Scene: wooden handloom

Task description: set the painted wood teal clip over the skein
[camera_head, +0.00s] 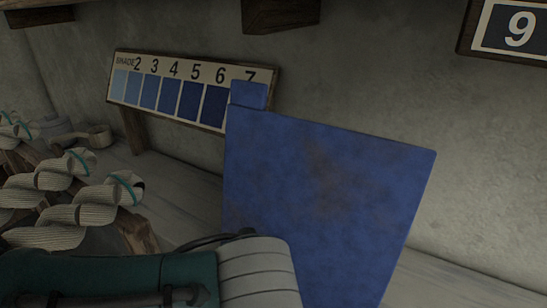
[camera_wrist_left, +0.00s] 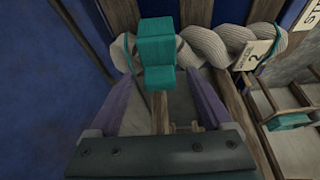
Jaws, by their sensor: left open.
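In the left wrist view a teal clip (camera_wrist_left: 155,45) sits across a pale twisted skein (camera_wrist_left: 210,46), in front of the skein's left part. Whether it grips the skein or only touches it is hard to tell. My left gripper (camera_wrist_left: 160,75) is open, with one purple finger on each side of the clip and gaps between. The skein carries a tag (camera_wrist_left: 255,55) with a 2 on it. In the head view pale skeins with teal bands (camera_head: 95,205) lie at the left. My right gripper is not in view.
A large blue panel (camera_head: 320,190) stands in front of the wall in the head view. A shade card (camera_head: 180,90) numbered up to 7 is behind it. Wooden bars (camera_wrist_left: 235,105) and another teal piece (camera_wrist_left: 288,122) are right of my left gripper.

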